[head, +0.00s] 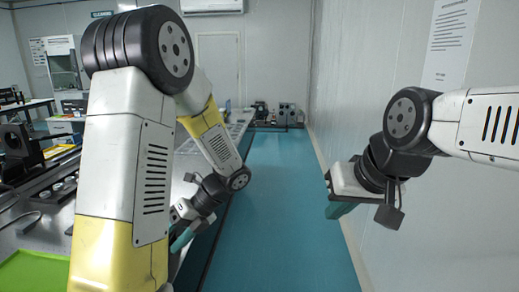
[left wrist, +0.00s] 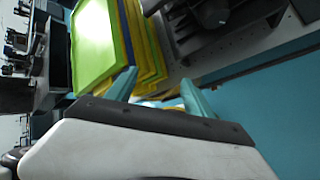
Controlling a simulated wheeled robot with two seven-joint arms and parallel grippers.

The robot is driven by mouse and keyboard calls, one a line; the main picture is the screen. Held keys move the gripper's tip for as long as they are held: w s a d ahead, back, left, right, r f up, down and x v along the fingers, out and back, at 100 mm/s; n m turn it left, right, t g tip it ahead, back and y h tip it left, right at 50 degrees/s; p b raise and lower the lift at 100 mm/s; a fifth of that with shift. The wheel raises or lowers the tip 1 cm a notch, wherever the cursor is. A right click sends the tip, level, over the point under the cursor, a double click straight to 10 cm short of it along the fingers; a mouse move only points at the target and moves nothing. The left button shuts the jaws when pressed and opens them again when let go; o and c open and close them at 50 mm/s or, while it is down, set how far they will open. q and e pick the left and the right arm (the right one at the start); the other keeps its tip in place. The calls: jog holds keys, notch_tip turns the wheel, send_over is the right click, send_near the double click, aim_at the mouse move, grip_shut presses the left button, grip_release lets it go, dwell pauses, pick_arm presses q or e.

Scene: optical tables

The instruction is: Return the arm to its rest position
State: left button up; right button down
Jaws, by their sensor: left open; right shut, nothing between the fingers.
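My left arm fills the left of the head view, and its gripper (head: 183,238) hangs low beside the optical table (head: 196,163), partly hidden by my own arm. In the left wrist view the left gripper (left wrist: 159,88) has its two teal fingers apart, with nothing held between them. My right gripper (head: 341,209) is at the right of the head view, over the blue floor near the white wall. Its teal fingers are together, and nothing is seen in them.
A green tray (head: 36,273) lies on the table at lower left. The left wrist view shows a green tray (left wrist: 93,40) over yellow ones, close beyond the fingers. Dark optical equipment (head: 20,150) stands at left. The blue floor aisle (head: 275,180) is clear; a white wall (head: 350,90) bounds it.

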pick_arm(q)
jog(key=s+d+r+n+t+h, duration=0.2)
jog(key=r+n, duration=0.3)
jog(key=n, duration=0.3)
jog(key=s+d+r+n+t+h, duration=0.3)
jog(key=d+r+n+t+h, duration=0.1)
jog(key=n, duration=0.5)
jog(key=s+d+r+n+t+h, duration=0.3)
jog(key=r+n+h, duration=0.1)
jog(key=r+n, duration=0.3)
jog(key=shift+d+n+h, duration=0.15)
jog(key=shift+n+h, duration=0.25)
jog(key=shift+n, duration=0.8)
jog(key=shift+w, duration=0.1)
